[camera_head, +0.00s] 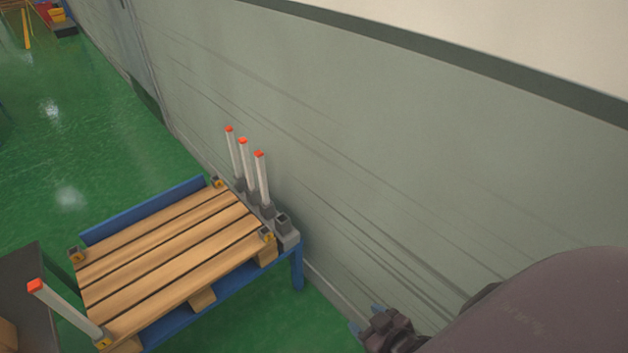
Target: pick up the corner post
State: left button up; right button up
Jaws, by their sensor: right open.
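Three grey corner posts with orange-red tips stand upright in a grey holder (290,240) along the wall side of the pallet: a far post (234,155), a middle post (248,168) and a near post (262,182). The holder's nearest socket (283,222) is empty. Another corner post (70,312) is in the pallet's near-left corner bracket (103,342). My right gripper (367,319) is open at the bottom, right of the pallet and apart from the posts; my arm hides part of it. My left gripper is not in view.
The wooden pallet (165,258) lies on a blue frame (297,270); its other corner brackets look empty. A grey-green wall (400,150) runs close behind the holder. A dark box-like object (30,290) is at the left edge.

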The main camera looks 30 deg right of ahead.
aim_at(258, 154)
jog(key=z, duration=0.6)
jog(key=i+j+u, duration=0.15)
jog(key=i, duration=0.3)
jog(key=i+j+u, duration=0.1)
jog(key=i+j, duration=0.15)
jog(key=i, duration=0.2)
